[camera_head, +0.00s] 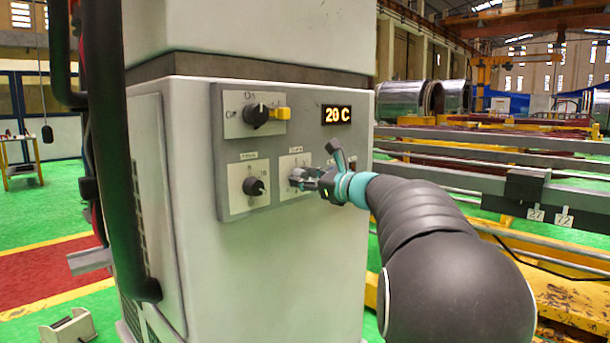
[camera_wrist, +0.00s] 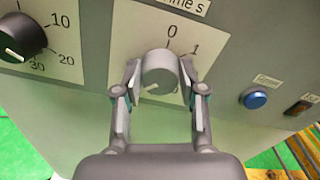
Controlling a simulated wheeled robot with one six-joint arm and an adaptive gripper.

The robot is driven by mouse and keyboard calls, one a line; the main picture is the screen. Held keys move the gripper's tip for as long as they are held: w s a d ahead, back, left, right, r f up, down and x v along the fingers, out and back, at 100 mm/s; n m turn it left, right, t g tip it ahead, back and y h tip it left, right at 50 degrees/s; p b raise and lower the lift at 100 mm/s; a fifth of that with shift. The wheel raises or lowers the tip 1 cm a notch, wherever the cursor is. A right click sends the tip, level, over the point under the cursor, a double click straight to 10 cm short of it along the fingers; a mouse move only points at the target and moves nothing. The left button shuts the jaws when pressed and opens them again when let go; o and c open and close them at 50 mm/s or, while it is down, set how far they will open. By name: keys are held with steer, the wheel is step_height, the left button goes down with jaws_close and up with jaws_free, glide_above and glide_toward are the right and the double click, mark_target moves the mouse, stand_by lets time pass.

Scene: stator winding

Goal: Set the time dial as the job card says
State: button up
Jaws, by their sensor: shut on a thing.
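The time dial (camera_wrist: 160,72) is a grey round knob on a white plate, under a label of which "me s" can be read. The marks 0 and 1 show above and to the right of it. A light line on its face points toward the lower left, away from both marks. My gripper (camera_wrist: 160,90) is shut on the dial, one finger on each side. In the head view my gripper (camera_head: 304,179) is at the right lower plate of the panel and mostly covers the dial. No job card can be made out in either view.
A black knob (camera_wrist: 18,38) marked 10, 20 and 30 is left of the dial. A blue button (camera_wrist: 255,99) and a small dark switch (camera_wrist: 298,107) are to the right. Above are a black On/Off switch (camera_head: 256,115) with a yellow piece and a display (camera_head: 337,115) apparently reading 20 C.

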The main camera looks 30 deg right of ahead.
stand_by(0.4)
steer(key=o, duration=1.1)
steer(key=shift+o, duration=0.2)
steer(key=v, duration=1.2)
